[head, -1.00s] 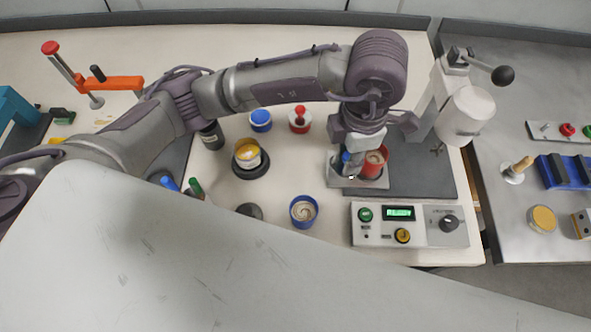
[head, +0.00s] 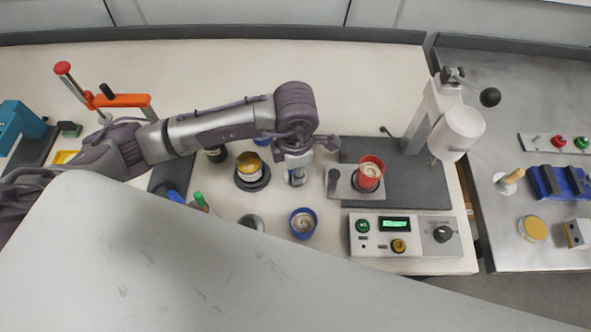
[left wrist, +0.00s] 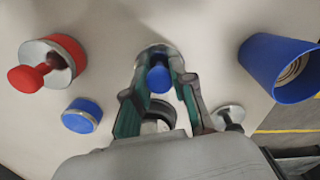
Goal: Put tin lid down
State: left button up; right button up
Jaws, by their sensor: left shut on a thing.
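My left gripper (head: 296,166) hangs over the middle of the table, left of the metal fixture (head: 344,187). In the left wrist view its fingers (left wrist: 160,84) are shut on the blue knob of the tin lid (left wrist: 154,52), a round metallic lid. In the head view the lid (head: 295,180) shows only partly below the gripper. I cannot tell whether it touches the table. A red tin (head: 371,167) stands upright and open in the fixture. An open blue tin (head: 303,224) stands in front of the gripper. My right gripper is not in view.
A tin with a yellow top (head: 249,165) stands on a dark round base to the left. A control box (head: 414,236) and a white press (head: 459,130) stand right.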

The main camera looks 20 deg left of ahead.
pick_arm(q)
jog(key=shift+f, duration=0.85)
jog(key=shift+f, duration=0.1)
jog(key=shift+f, duration=0.15)
jog(key=o, duration=0.9)
jog(key=shift+o, duration=0.2)
